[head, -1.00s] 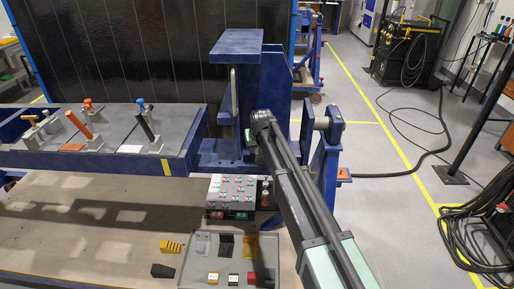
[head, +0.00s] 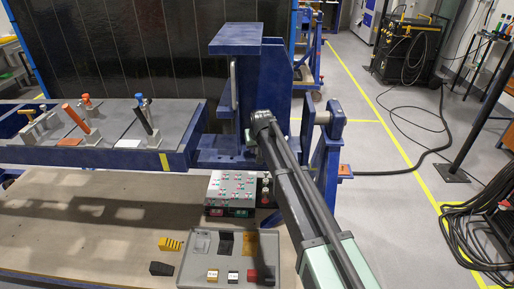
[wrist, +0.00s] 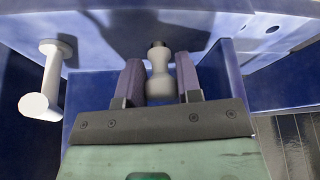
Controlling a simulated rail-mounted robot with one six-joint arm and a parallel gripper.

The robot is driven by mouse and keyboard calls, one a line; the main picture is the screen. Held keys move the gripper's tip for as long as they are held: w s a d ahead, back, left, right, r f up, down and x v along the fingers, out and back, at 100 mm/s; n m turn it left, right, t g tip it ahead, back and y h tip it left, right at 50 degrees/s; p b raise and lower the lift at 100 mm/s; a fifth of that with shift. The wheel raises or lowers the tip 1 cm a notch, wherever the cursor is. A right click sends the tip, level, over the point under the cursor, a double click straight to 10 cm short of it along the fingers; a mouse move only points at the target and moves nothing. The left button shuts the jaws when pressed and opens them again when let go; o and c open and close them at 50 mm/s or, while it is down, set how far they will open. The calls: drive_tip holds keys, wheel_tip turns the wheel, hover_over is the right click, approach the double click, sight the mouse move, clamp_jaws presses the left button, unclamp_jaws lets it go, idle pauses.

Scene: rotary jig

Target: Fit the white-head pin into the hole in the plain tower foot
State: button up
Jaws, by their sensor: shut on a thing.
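In the wrist view my gripper (wrist: 161,92) is shut on a pale grey pin (wrist: 161,77) with a rounded, waisted head and a dark end. It appears to be the white-head pin. Its dark end points at a blue surface behind it; I cannot tell whether it touches or enters a hole. In the head view the blue tower (head: 265,95) stands on its foot (head: 222,157) at the jig's right end. The tower and my arm hide my gripper and the pin there. I cannot make out the hole in the foot.
A pale round-ended bar (wrist: 43,80) stands out left of my gripper in the wrist view. Orange- and blue-topped pins stand in blocks on the jig plate (head: 185,125). A control box (head: 232,190) and a grey tray (head: 200,270) lie below on the bench.

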drive_tip(key=shift+f+b, duration=0.3)
drive_tip(key=shift+f, duration=0.1)
drive_tip(key=o, duration=1)
drive_tip(key=shift+r, duration=0.1)
drive_tip(key=p+v, duration=1)
drive_tip(key=shift+s+r, duration=0.15)
drive_tip(key=shift+r, duration=0.2)
drive_tip(key=shift+d, duration=0.1)
